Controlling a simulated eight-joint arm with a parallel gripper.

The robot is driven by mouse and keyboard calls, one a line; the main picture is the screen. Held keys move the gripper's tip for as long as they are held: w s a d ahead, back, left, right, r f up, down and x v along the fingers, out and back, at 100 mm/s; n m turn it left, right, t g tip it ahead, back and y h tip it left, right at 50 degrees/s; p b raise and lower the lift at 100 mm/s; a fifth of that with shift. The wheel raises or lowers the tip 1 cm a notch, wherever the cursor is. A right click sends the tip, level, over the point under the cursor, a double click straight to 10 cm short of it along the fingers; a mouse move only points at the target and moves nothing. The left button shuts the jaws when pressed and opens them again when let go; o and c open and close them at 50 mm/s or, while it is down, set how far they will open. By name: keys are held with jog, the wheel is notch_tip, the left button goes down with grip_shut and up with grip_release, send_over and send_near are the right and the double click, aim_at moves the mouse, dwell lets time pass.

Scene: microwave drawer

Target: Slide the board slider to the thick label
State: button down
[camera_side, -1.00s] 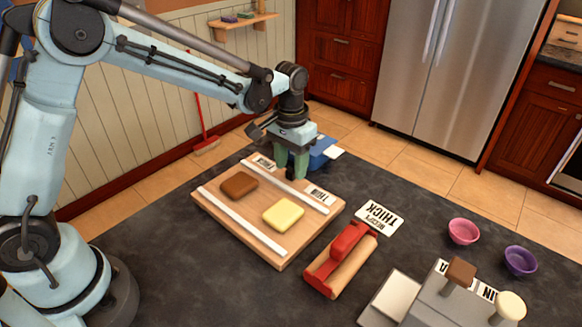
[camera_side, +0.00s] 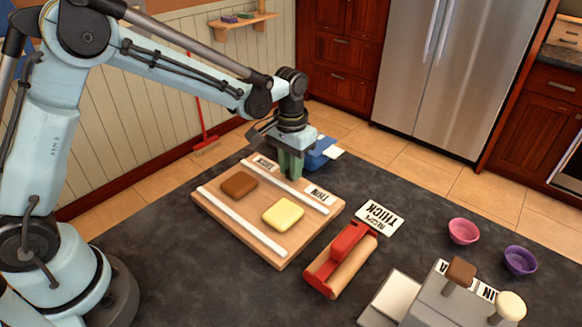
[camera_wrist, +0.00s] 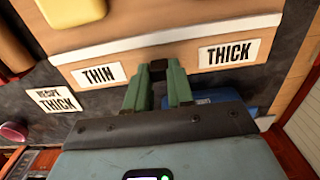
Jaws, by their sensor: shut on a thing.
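The board (camera_side: 225,220) lies on the dark counter with two white rails along it. The dark slider (camera_wrist: 160,66) sits at the far rail (camera_wrist: 215,27), about midway between the THIN label and the THICK label. In the side view the THICK label (camera_side: 265,163) is up-left of my gripper and the THIN label (camera_side: 319,194) is down-right. The wrist view shows the THICK label (camera_wrist: 229,53) at right and the THIN label (camera_wrist: 99,75) at left. My gripper (camera_side: 291,176) is shut on the slider, its green fingers (camera_wrist: 160,76) either side of it. In the side view the fingers hide the slider.
A brown slab (camera_side: 239,184) and a yellow slab (camera_side: 283,214) lie on the board. A red-handled roller (camera_side: 342,260) and a card reading RECIPE THICK (camera_side: 379,217) lie to the right. A blue object (camera_side: 320,152) is behind my gripper.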

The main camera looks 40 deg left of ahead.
jog(key=shift+a, duration=1.3)
jog(key=c, duration=1)
grip_release()
jog(key=shift+o, duration=0.2)
notch_tip(320, 180, up, 12)
